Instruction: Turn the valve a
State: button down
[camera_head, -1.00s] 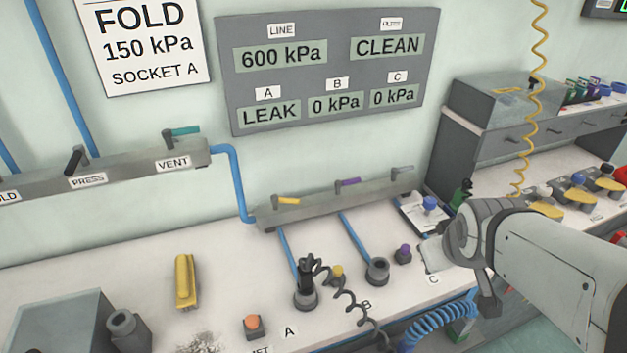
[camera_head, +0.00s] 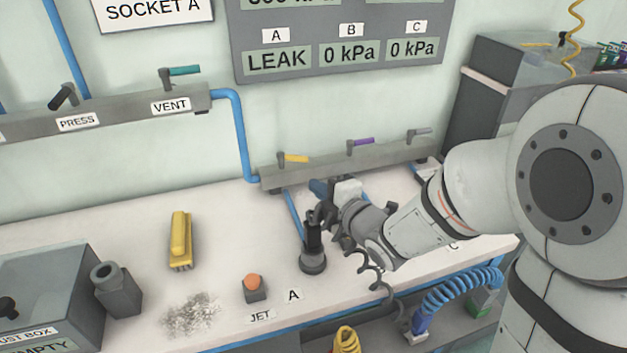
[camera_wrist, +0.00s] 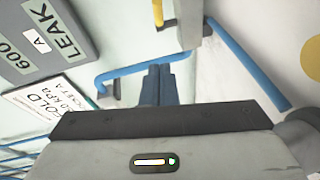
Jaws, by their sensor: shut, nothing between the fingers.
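The valve with the yellow lever (camera_head: 293,158) sits at the left end of the grey three-valve manifold (camera_head: 340,167), above socket A (camera_head: 313,258). Its lever points right, along the manifold. In the wrist view the yellow lever (camera_wrist: 158,12) is cut by the top edge. My gripper (camera_head: 319,187) is just in front of and below the manifold, right of the yellow lever and apart from it. Its blue fingers (camera_wrist: 158,85) are together and empty.
Purple (camera_head: 360,143) and grey (camera_head: 418,133) levers stand further right on the manifold. A black plug with a coiled cord stands in socket A, close to my gripper. The wall display (camera_head: 345,55) reads LEAK under A. A yellow brush (camera_head: 181,240) lies left.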

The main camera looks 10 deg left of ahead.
aim_at(294, 160)
jog(key=x, duration=0.3)
jog(key=w+d+p+x, duration=0.1)
jog(key=x, duration=0.3)
jog(key=p+x, duration=0.1)
jog(key=x, duration=0.2)
jog(key=shift+w+f, duration=0.15)
jog(key=shift+w, duration=0.55)
jog(key=shift+w+f, duration=0.15)
jog(key=shift+w, duration=0.2)
jog(key=shift+a, duration=0.1)
jog(key=shift+w+f+b, duration=0.1)
jog(key=shift+w+b, duration=0.05)
jog(key=shift+b, duration=0.25)
